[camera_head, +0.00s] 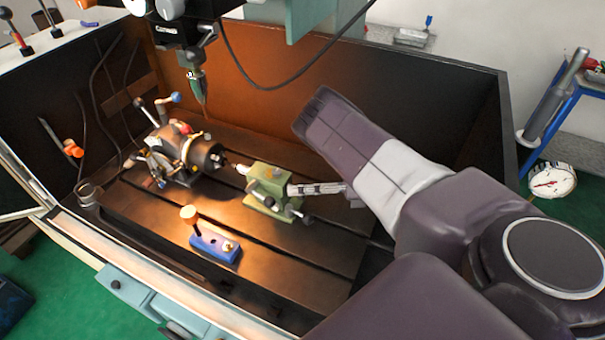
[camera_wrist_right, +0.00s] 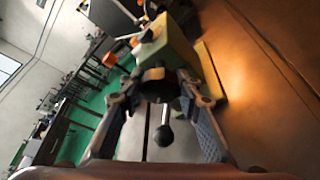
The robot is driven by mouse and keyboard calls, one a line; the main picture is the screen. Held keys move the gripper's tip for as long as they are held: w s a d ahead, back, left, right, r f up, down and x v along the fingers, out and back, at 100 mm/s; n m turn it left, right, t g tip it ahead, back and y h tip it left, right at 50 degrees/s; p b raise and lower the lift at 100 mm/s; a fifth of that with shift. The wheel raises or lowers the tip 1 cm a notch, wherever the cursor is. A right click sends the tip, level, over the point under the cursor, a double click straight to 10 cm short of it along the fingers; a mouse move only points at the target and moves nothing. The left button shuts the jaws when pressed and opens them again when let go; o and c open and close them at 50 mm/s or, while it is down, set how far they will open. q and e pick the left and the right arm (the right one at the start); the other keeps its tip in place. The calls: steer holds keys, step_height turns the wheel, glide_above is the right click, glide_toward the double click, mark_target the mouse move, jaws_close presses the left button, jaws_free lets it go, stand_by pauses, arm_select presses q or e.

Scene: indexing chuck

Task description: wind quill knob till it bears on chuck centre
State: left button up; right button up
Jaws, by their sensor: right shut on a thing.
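The indexing chuck (camera_head: 205,154) is a dark cylinder on a lever-covered head on the slotted table in the head view. The green tailstock (camera_head: 268,182) stands to its right, its quill side facing the chuck. I cannot tell whether the quill tip touches the chuck centre. My right gripper (camera_head: 293,189) reaches in from the right at the tailstock's outer end. In the right wrist view its fingers are shut on the black quill knob (camera_wrist_right: 157,82), one on each side. The tailstock (camera_wrist_right: 166,42) is just beyond. My left gripper is not in view.
A ball-ended lever (camera_wrist_right: 164,134) hangs below the knob in the right wrist view. A blue block with a tan knob (camera_head: 214,244) sits on the table front. A spindle tool (camera_head: 198,83) hangs above the chuck.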

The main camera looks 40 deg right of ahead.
stand_by(0.3)
steer(key=o, duration=1.2)
steer(key=shift+v, duration=3.75)
steer(key=shift+f, duration=0.1)
